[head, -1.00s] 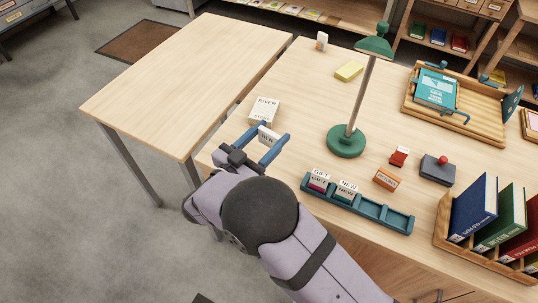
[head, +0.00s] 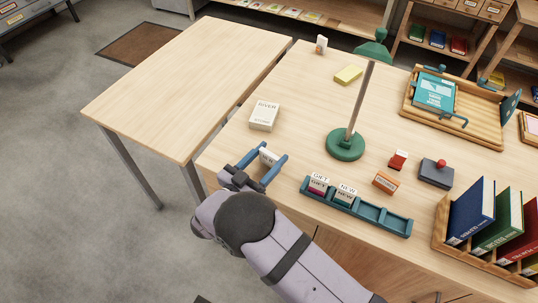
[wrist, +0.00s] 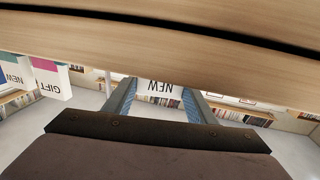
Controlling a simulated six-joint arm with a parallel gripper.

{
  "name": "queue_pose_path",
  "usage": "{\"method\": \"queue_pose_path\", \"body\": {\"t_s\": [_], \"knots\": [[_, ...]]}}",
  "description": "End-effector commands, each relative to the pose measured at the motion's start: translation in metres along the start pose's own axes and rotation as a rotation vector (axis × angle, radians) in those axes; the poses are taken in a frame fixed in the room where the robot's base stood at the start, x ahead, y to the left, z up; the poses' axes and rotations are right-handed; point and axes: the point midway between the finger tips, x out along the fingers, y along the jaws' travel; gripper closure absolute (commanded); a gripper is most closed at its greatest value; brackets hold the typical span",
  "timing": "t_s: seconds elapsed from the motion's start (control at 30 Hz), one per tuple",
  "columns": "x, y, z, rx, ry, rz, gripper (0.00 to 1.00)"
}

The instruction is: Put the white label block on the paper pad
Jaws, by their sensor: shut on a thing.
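My gripper (head: 268,163) is shut on a white label block (head: 268,156), near the left front edge of the right-hand table. In the wrist view the block (wrist: 160,89) sits between the two blue fingers, with the letters NEW on it upside down. Part of the block is hidden by the fingers. A yellow pad (head: 348,74), the likely paper pad, lies flat towards the back of the table. It is well apart from my gripper and its top looks bare.
A green lamp (head: 345,144) stands mid-table. A cream book marked RIVER (head: 264,116) lies behind my gripper. An orange block (head: 386,182) and a red-knobbed grey box (head: 436,173) lie further right.

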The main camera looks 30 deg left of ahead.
Motion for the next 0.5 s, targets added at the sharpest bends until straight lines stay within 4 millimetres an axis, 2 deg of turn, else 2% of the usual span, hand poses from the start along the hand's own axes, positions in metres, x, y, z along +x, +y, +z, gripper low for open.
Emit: {"method": "queue_pose_path", "body": {"t_s": [0.33, 0.37, 0.4, 0.43, 0.5], "knots": [[0.0000, -0.0001, 0.0057, 0.001, 0.000, 0.000, 0.71], [0.0000, -0.0001, 0.0047, 0.001, 0.000, 0.000, 0.44], [0.0000, -0.0001, 0.0042, 0.001, 0.000, 0.000, 0.35], [0.0000, -0.0001, 0.0042, 0.001, 0.000, 0.000, 0.30], [0.0000, -0.0001, 0.0042, 0.000, 0.000, 0.000, 0.30]]}}
